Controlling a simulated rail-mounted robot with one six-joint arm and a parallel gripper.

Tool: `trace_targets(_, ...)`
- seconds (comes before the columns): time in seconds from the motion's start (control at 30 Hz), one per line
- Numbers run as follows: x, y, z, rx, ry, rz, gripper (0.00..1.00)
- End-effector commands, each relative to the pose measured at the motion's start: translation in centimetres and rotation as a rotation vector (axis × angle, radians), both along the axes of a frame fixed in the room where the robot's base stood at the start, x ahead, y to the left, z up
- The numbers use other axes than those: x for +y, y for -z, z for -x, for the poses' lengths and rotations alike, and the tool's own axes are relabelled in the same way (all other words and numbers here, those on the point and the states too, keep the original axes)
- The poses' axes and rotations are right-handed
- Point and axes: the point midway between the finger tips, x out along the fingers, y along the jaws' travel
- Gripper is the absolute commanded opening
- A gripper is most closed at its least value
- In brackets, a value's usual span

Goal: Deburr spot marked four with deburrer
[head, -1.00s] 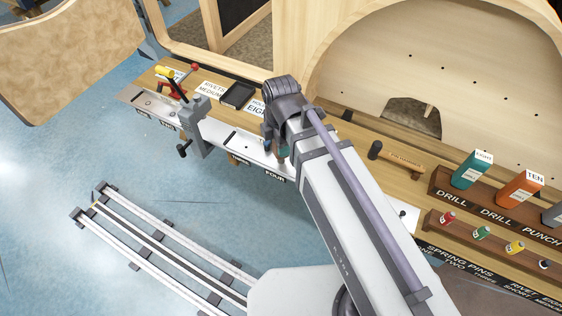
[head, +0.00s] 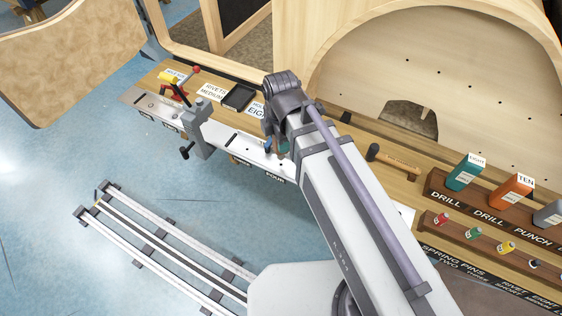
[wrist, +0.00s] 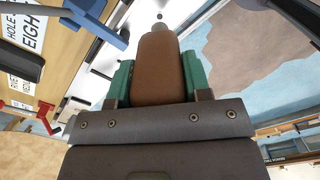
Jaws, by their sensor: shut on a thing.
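The deburrer (wrist: 160,65) has a brown handle and a grey metal neck. My gripper (wrist: 158,78) is shut on its handle, with green fingers on both sides. The tool's neck points to the top of the wrist view, near a small dark round mark; I cannot tell whether it touches anything. In the head view my gripper (head: 279,148) is low over the white metal strip (head: 236,143), mostly hidden by my arm. The label reading FOUR (head: 275,179) is on the strip's front edge, just below the gripper. The spot itself is hidden in the head view.
A blue part (wrist: 97,20) is close to the tool's upper left.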

Motion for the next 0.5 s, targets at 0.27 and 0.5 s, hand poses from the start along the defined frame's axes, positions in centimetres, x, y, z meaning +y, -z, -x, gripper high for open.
trace_targets(0.27, 0.0, -0.5, 0.0, 0.0, 0.0, 0.0, 0.11)
trace_targets(0.5, 0.0, -3.6, 0.0, 0.0, 0.0, 0.0, 0.11)
